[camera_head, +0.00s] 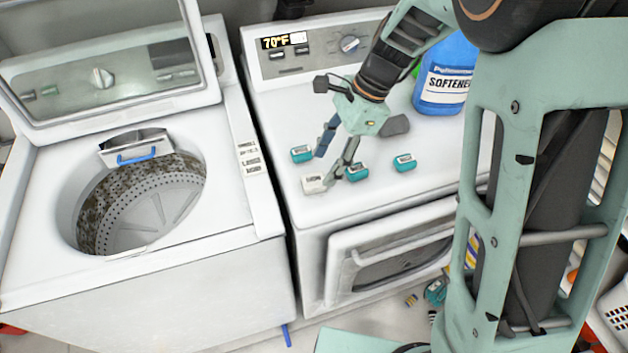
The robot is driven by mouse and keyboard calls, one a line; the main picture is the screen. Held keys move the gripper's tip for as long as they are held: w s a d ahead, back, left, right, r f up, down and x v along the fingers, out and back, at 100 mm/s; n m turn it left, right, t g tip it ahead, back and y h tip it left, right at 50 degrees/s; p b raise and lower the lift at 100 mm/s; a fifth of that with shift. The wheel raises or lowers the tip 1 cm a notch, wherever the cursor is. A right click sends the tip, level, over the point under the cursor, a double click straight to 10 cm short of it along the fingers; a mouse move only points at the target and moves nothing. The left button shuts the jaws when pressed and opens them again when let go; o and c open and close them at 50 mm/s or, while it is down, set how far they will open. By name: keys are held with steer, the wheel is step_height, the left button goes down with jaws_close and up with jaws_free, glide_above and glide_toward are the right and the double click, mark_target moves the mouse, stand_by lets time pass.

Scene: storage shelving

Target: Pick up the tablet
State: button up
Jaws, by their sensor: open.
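Several small box-shaped tablets lie on the white top of the dryer. Three are teal with a pale label: a left one (302,154), a middle one (356,173) and a right one (404,162). A whitish block with faint marks (314,184), similar in size, lies nearer the front edge. My gripper (329,166) is open, its fingers pointing down, between the left and middle teal tablets. One fingertip is close to the whitish block and the middle teal tablet; I cannot tell whether it touches either. Nothing shows between the fingers.
A blue softener bottle (447,78) stands at the back right of the dryer top (435,185). The dryer's control panel (315,50) rises behind. An open washer (225,205) stands at left, with a gap between the machines. My own arm hides the right side.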

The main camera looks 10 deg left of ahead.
steer(key=x, duration=0.4)
steer(key=shift+s+a+f, duration=0.15)
steer(key=shift+s+a, duration=0.05)
steer(key=shift+a, duration=0.05)
steer(key=c, duration=1)
